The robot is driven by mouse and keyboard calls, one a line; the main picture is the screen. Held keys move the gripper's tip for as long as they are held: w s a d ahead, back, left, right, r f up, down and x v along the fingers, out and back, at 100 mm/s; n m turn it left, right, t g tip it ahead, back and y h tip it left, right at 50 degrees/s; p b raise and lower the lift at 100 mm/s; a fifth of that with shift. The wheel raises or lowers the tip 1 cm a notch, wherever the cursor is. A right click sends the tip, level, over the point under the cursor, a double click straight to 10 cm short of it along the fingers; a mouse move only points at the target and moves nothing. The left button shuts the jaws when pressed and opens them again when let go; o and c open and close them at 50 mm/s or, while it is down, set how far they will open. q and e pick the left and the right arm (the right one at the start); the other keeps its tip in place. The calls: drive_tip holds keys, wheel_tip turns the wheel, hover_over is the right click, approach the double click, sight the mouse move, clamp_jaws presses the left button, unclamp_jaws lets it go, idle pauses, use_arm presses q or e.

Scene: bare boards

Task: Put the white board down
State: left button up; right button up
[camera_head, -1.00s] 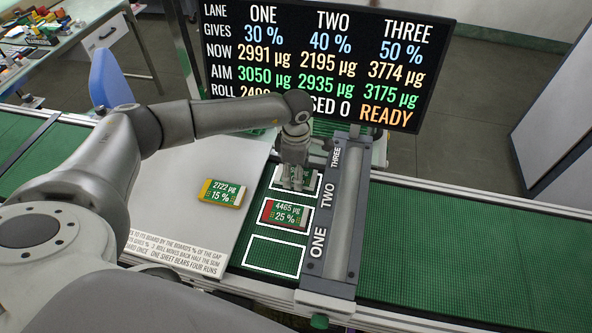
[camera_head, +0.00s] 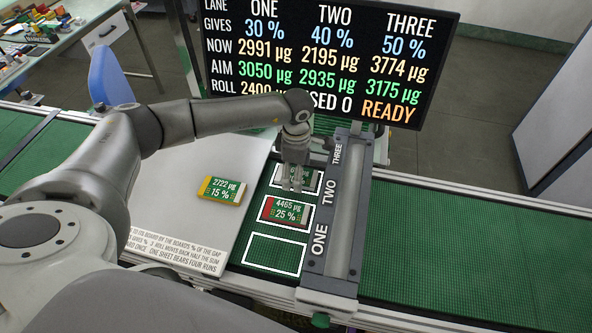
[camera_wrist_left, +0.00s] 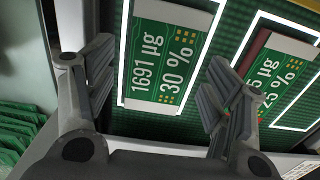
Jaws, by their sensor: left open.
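The white board (camera_head: 304,181), a green circuit board with a pale end, lies flat in the white outline of the far lane, by the label THREE. In the wrist view the board (camera_wrist_left: 163,62) reads 1691 µg and 30 %. My left gripper (camera_head: 293,183) is over this board, pointing down, and partly hides it in the head view. In the wrist view the fingers of the left gripper (camera_wrist_left: 160,100) are wide apart with nothing held between them. My right gripper is not in view.
A red-ended board (camera_head: 287,212) reading 4465 µg, 25 % lies in the middle outline. The near outline (camera_head: 274,254) is empty. A yellow-ended board (camera_head: 223,190) rests on the pale sheet at left. A grey roller bar (camera_head: 338,220) stands right of the lanes, a screen (camera_head: 330,60) behind.

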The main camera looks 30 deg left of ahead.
use_arm(q)
drive_tip(key=shift+d+r+p, duration=0.1)
drive_tip(key=shift+r+p, duration=0.2)
drive_tip(key=shift+p, duration=0.2)
drive_tip(key=shift+r+p, duration=0.4)
drive_tip(key=shift+r, duration=0.1)
wheel_tip(320, 180, up, 6)
drive_tip(key=b, duration=0.2)
drive_tip(key=shift+f+b, duration=0.25)
drive_tip(key=shift+b, duration=0.15)
drive_tip(key=shift+r, duration=0.75)
